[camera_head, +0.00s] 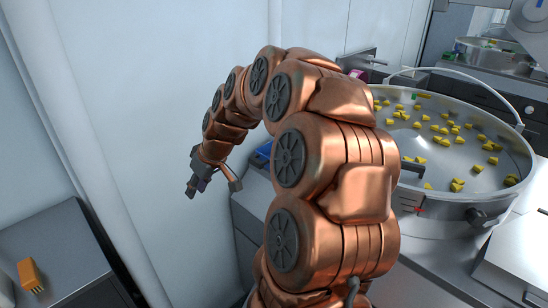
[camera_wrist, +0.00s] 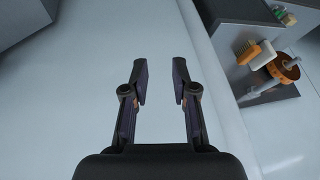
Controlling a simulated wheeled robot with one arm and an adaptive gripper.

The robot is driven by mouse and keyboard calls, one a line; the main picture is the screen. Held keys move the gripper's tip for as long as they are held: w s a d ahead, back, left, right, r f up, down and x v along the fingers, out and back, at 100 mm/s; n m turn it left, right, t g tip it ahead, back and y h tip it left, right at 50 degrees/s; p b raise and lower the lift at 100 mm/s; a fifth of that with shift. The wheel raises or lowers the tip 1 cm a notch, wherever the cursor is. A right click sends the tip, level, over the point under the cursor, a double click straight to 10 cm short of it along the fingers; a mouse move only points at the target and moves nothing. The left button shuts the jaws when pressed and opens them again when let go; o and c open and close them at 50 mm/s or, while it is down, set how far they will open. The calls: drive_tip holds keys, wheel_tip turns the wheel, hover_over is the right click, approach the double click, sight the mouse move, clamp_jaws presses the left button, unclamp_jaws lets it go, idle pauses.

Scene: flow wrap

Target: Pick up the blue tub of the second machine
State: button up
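A small blue object (camera_head: 264,150), which may be the blue tub, shows behind my arm on the grey machine's edge. My arm hides most of it, so its full shape cannot be told. My gripper (camera_head: 212,187) hangs in the air to the left of it and apart from it, in front of the pale wall. In the wrist view my gripper (camera_wrist: 160,72) has its two dark fingers spread with an empty gap between them. No blue tub shows in the wrist view.
A large round metal bowl (camera_head: 470,206) with many yellow pieces stands at right. Another bowl (camera_head: 497,62) is at the back right. An orange brush (camera_head: 31,276) lies on a grey cabinet (camera_head: 62,246) at lower left. The wrist view shows brushes and an orange reel (camera_wrist: 285,69) on a shelf.

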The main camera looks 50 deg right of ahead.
drive_tip(key=w+d+f+m+t+h, duration=0.1)
drive_tip(key=w+d+t, duration=0.1)
drive_tip(key=d, duration=1.2)
drive_tip(key=m+h, duration=0.1)
drive_tip(key=h, duration=0.1)
approach(256, 160)
drive_tip(key=shift+t, duration=0.4)
drive_tip(key=x, duration=0.4)
drive_tip(key=shift+w+a+f+p, duration=0.1)
drive_tip(key=shift+a+f+p, duration=0.1)
drive_tip(key=shift+f+p, duration=0.15)
drive_tip(key=shift+s+p+x, duration=0.2)
drive_tip(key=shift+p+x, duration=1.4)
drive_tip(key=shift+x, duration=2.3)
drive_tip(key=shift+d+f, duration=0.15)
clamp_jaws()
